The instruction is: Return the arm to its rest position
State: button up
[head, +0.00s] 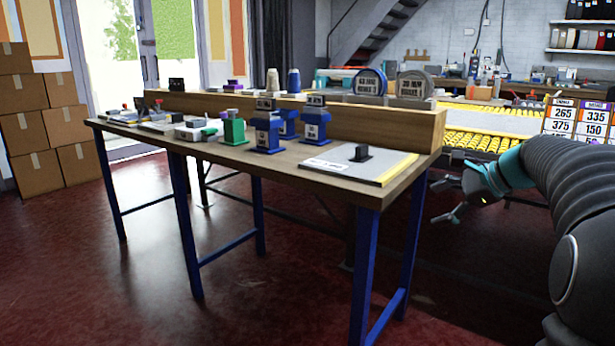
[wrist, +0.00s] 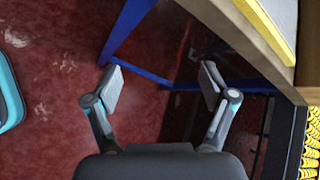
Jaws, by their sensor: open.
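My gripper (head: 446,199) is at the right of the head view, beyond the right end of the workbench (head: 336,194) and below its top. In the wrist view my gripper (wrist: 160,88) shows two fingers spread wide apart with nothing between them. The red floor and a blue bench leg (wrist: 128,30) lie beyond the fingers. My arm comes in from the right edge of the head view and hides part of what is behind it.
The bench's wooden corner (wrist: 255,40) is close to the fingers. On the bench are a grey board (head: 350,165), blue devices (head: 268,132) and a green one (head: 234,128). A yellow roller conveyor (head: 470,141) stands behind. Boxes (head: 40,110) are stacked left; front floor is clear.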

jog(key=s+a+f+n+h+p, duration=0.1)
jog(key=s+a+f+n+h, duration=0.1)
jog(key=s+n, duration=0.4)
jog(key=s+a+f+n+g+h+p, duration=0.1)
jog(key=s+a+f+n, duration=0.4)
jog(key=s, duration=1)
jog(key=s+a+f+n+h+p, duration=0.1)
jog(key=s+a+f+n+h, duration=0.2)
jog(key=s+n, duration=0.4)
jog(key=shift+s+a+f+h, duration=0.45)
jog(key=shift+s+a, duration=0.95)
jog(key=shift+s, duration=0.7)
